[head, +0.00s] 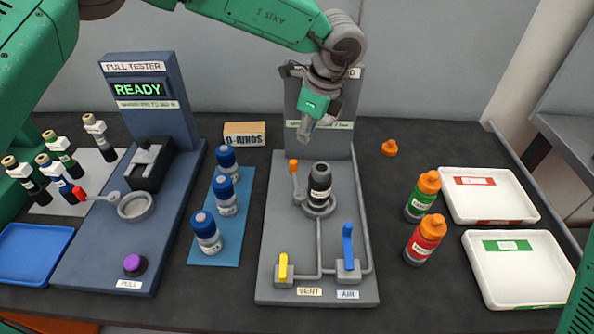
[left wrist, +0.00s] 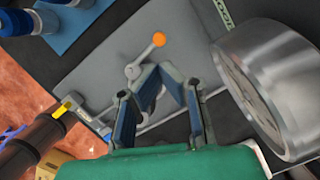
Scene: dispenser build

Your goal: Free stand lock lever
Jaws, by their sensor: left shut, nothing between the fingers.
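The grey stand (head: 268,225) is in the middle of the table in the head view. A black bottle-like part (head: 320,183) stands upright in its ring. The lock lever with an orange knob (head: 294,167) rises just left of that part. In the left wrist view the lever's orange knob (left wrist: 159,40) shows just beyond the fingertips. My left gripper (head: 306,137) is above the stand, in front of its back panel, higher than the lever and apart from it. Its fingers (left wrist: 162,72) are shut and empty. My right gripper is not in view.
The stand also has a yellow vent lever (head: 283,267) and a blue air lever (head: 348,245). Blue-capped bottles (head: 207,232) stand left; green (head: 422,197) and red (head: 425,238) bottles stand right. A large metal cylinder (left wrist: 265,85) is close by in the wrist view.

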